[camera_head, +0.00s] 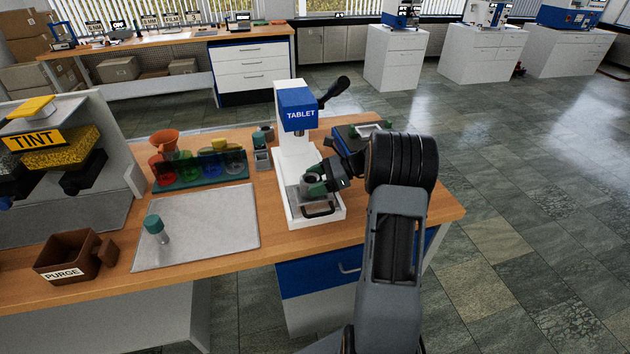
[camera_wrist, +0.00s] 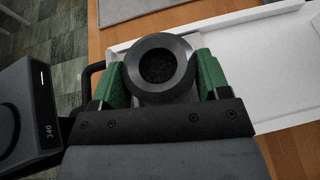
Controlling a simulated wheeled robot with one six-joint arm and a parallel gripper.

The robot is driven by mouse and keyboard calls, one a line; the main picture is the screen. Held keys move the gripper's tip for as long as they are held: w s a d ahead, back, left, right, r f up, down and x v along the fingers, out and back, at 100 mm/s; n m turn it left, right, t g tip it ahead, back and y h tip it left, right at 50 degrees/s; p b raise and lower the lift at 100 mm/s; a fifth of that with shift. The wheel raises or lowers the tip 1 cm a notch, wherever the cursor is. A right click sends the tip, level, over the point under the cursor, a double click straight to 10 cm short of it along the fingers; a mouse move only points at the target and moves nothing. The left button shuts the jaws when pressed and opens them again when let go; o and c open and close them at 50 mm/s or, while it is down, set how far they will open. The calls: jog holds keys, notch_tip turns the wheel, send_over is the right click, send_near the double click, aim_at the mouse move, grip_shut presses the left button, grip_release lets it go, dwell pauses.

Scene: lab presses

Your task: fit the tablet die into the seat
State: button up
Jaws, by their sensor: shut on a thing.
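The tablet press (camera_head: 298,130) is white with a blue head marked TABLET and a black lever. My gripper (camera_head: 318,180) is at the press's lower front, with its green fingers above the white base. In the wrist view my gripper (camera_wrist: 160,85) is shut on the tablet die (camera_wrist: 160,68), a grey ring-shaped cylinder with a dark bore. The die also shows in the head view (camera_head: 311,178), partly hidden by the fingers. The seat is not clearly visible; the die and gripper cover that area. I cannot tell whether the die touches the base (camera_wrist: 280,100).
A grey mat (camera_head: 205,225) with a teal-capped vial (camera_head: 155,228) lies left of the press. A rack (camera_head: 205,170) of coloured flasks stands behind the mat. A brown PURGE box (camera_head: 72,257) is at the left. A dark device (camera_head: 358,132) stands right of the press.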

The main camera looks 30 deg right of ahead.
jog(key=shift+f+b, duration=0.45)
jog(key=shift+f, duration=0.5)
jog(key=o, duration=1)
jog(key=shift+o, duration=1.3)
jog(key=shift+f, duration=0.15)
jog(key=v, duration=1.4)
jog(key=shift+w, duration=0.15)
